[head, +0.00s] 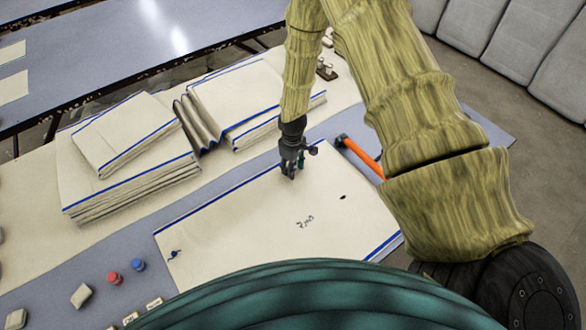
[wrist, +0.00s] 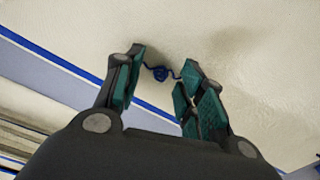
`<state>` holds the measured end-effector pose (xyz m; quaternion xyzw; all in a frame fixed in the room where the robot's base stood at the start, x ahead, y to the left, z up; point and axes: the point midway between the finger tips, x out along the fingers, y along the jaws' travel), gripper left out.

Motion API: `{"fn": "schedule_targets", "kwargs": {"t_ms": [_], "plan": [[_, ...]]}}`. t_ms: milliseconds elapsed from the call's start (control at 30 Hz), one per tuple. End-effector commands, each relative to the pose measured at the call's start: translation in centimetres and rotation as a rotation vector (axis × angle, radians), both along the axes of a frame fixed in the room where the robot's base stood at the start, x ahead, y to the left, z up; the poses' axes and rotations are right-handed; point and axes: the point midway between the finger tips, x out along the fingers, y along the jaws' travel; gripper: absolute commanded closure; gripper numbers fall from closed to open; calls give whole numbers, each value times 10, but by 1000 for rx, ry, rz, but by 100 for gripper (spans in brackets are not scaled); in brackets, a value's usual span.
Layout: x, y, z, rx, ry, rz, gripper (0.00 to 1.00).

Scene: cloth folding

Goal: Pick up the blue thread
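A small curled blue thread (wrist: 162,73) shows in the wrist view, on or just above the cream cloth (wrist: 250,60). It lies between my two fingertips, with its ends close to both; I cannot tell whether they touch. My gripper (wrist: 160,80) is open, its green-padded fingers apart. In the head view my gripper (head: 290,172) points down at the flat cream cloth (head: 240,225), near its blue-striped far edge. The thread between the fingers cannot be made out there. Another dark blue squiggle (head: 174,254) lies at the cloth's left corner.
Stacks of folded cloth (head: 130,185) and (head: 245,100) stand behind. An orange-handled tool (head: 360,156) lies right of my gripper. A red spool (head: 113,278) and a blue spool (head: 138,265) stand at the front left.

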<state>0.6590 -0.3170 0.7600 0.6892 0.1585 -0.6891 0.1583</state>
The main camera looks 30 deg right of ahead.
Motion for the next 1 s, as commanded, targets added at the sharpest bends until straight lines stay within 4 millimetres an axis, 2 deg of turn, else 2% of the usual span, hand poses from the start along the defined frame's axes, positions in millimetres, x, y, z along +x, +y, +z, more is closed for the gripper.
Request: {"fn": "schedule_targets", "kwargs": {"t_ms": [300,600,633,1000], "plan": [[0,0,-3,0,0,0,61],[0,0,-3,0,1,0,94],[0,0,-3,0,1,0,95],[0,0,-3,0,0,0,96]]}}
